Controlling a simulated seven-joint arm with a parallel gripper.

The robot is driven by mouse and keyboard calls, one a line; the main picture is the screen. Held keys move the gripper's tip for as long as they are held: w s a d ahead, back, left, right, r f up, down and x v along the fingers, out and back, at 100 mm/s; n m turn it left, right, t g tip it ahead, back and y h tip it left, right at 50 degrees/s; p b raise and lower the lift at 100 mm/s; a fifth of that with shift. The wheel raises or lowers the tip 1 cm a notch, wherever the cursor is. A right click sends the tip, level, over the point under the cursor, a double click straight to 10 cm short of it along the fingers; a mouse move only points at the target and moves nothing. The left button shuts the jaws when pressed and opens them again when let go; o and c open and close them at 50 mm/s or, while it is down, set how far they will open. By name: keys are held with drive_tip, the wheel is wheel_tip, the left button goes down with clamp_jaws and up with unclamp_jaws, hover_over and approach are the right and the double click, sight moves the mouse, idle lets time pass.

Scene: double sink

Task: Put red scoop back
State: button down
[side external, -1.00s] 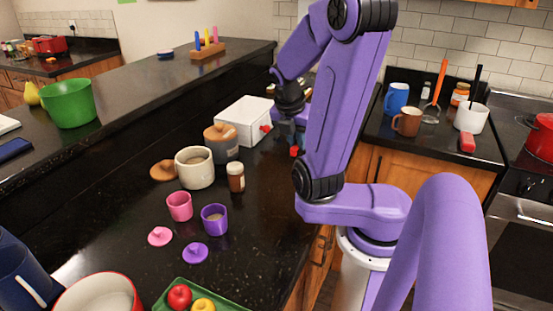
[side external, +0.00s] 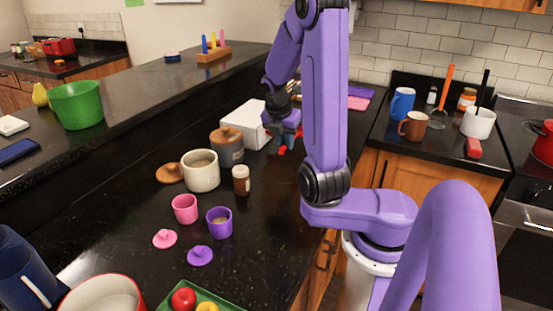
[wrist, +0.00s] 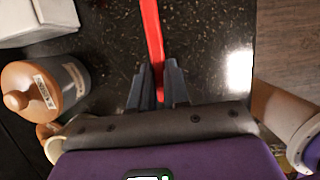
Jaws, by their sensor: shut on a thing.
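My gripper (side external: 284,142) is beside the right end of the white box (side external: 243,126), above the black counter. It is shut on the red scoop (wrist: 152,35), whose long straight red handle runs between my fingers (wrist: 157,85) and out of the top of the wrist view. In the side view only small red parts of the scoop (side external: 283,150) show by my fingertips. The scoop's bowl cannot be made out. An open cream pot (side external: 201,180) stands on the counter with its brown lid (side external: 169,173) beside it. A closed glass canister (side external: 229,152) stands near the box.
A brown bottle (side external: 241,182), an open pink cup (side external: 185,210) and an open purple cup (side external: 219,225) stand nearby, with the pink lid (side external: 165,239) and purple lid (side external: 200,256) lying in front. A green tray (side external: 228,303) holds fruit. The counter's right strip is clear.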

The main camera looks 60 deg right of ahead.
hover_over(278, 167)
drive_tip(key=a, duration=0.1)
wheel_tip(278, 167, down, 6)
drive_tip(key=shift+s+a+r, duration=0.1)
drive_tip(key=shift+r, duration=0.1)
drive_tip(key=shift+f, duration=1.65)
drive_tip(key=shift+f, duration=0.1)
drive_tip(key=c, duration=1.1)
unclamp_jaws()
